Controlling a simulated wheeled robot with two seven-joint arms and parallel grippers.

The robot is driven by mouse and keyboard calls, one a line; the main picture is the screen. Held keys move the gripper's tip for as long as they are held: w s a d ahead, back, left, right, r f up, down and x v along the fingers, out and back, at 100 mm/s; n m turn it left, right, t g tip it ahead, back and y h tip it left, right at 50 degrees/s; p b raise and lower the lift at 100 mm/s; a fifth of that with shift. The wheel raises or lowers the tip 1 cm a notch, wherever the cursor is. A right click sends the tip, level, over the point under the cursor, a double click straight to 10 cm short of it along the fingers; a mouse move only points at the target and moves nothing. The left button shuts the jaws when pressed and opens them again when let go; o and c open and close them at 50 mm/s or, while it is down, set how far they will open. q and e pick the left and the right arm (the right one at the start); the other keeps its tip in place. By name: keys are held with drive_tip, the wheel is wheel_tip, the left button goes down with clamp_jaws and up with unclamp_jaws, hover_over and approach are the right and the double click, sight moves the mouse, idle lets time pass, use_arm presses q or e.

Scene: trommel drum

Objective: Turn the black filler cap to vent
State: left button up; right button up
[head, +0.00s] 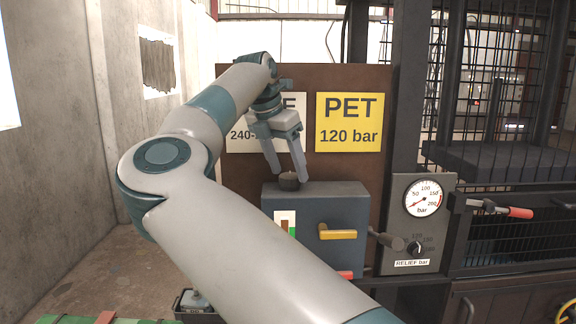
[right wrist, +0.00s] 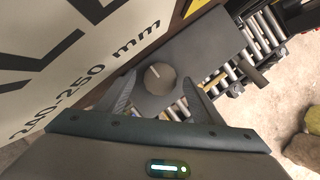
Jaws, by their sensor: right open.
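The black filler cap (head: 289,181) sits on top of the dark grey tank box (head: 340,205). In the right wrist view the cap (right wrist: 160,80) is round and dark, with a pale pointer line on its top. My right gripper (head: 289,172) reaches down over the cap, its fingers open. In the right wrist view the fingers of my right gripper (right wrist: 160,73) stand on either side of the cap, with a visible gap at each side. Any vent mark is not readable. My left gripper is not in view.
A yellow PET 120 bar sign (head: 349,122) and a white 240-250 mm sign (head: 240,112) hang behind the box. A yellow-handled lever (head: 338,234) is on the box front. A pressure gauge (head: 424,198) and relief knob (head: 414,247) stand to its right.

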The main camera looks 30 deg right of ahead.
drive_tip(key=shift+d+f, duration=0.15)
drive_tip(key=shift+f, duration=0.3)
drive_tip(key=c, duration=1)
drive_tip(key=shift+c, duration=0.2)
